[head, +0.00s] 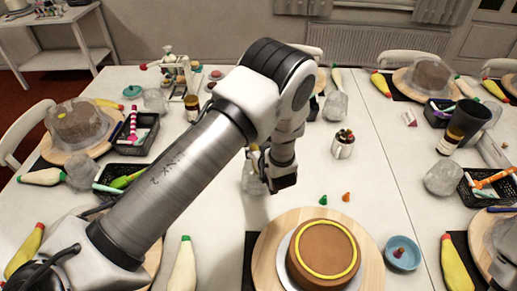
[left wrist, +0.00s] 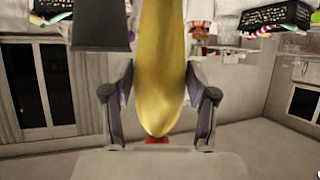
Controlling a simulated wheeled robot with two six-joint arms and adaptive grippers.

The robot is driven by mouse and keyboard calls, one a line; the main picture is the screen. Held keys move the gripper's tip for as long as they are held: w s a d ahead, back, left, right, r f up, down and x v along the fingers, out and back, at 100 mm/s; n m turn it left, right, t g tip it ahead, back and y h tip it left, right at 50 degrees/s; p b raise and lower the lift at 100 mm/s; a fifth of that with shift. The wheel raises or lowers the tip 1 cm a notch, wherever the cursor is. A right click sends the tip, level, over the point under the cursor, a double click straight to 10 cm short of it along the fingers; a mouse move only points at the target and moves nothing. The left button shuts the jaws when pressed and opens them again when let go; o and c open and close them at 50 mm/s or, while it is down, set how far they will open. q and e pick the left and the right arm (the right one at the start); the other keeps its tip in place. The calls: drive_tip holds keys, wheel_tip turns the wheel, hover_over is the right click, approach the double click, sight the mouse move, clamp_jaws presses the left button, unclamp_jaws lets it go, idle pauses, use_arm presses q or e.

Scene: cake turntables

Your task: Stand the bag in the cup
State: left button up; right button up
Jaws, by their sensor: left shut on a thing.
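My left gripper (left wrist: 160,105) is shut on a yellow bag (left wrist: 165,65) with a small red tip (left wrist: 157,140). The bag stretches up from between the fingers to the top of the left wrist view. A dark grey cup (left wrist: 100,25) shows beside the bag at the upper left there, with a gap between them. My right gripper is not in view.
A brown cake (head: 322,254) stands on a wooden turntable (head: 265,255) at the front. A blue bowl (head: 402,253) is right of it. A clear lump (head: 253,180) lies by the gripper.

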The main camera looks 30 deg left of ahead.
use_arm(q)
drive_tip(key=shift+f+b, duration=0.85)
drive_tip(key=shift+f, duration=0.3)
drive_tip(key=o, duration=1.1)
drive_tip(key=shift+s+d+r+p, duration=0.2)
drive_tip(key=shift+s+d+p, duration=0.1)
drive_tip(key=shift+d+p, duration=0.05)
drive_tip(key=shift+f+p+v, duration=0.15)
drive_tip(key=shift+p+v, duration=0.4)
drive_tip(key=shift+v, duration=0.5)
drive_tip(key=shift+f+p+v, duration=0.15)
drive_tip(key=shift+p+v, duration=0.4)
drive_tip(key=shift+v, duration=0.55)
